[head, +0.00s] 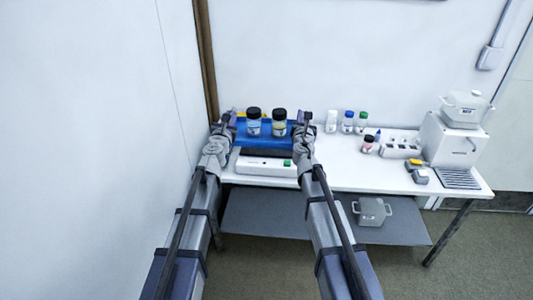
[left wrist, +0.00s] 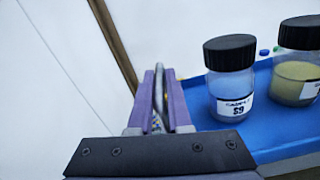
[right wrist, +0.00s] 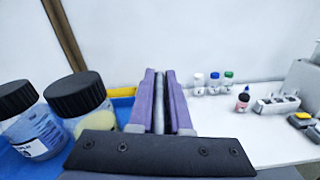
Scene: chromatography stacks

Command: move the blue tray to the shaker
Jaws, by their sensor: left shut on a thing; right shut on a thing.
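The blue tray (head: 265,142) is level over the dark top of the white shaker (head: 262,166) at the table's left end; I cannot tell whether it touches. In the left wrist view the tray (left wrist: 275,125) lies right of the fingers. The grip points are mostly hidden.
Small capped bottles (head: 347,122), a white rack (head: 401,150) and a white instrument (head: 452,138) stand to the right on the table (head: 350,178). A wall is close on the left. A grey container (head: 371,211) sits on the lower shelf.

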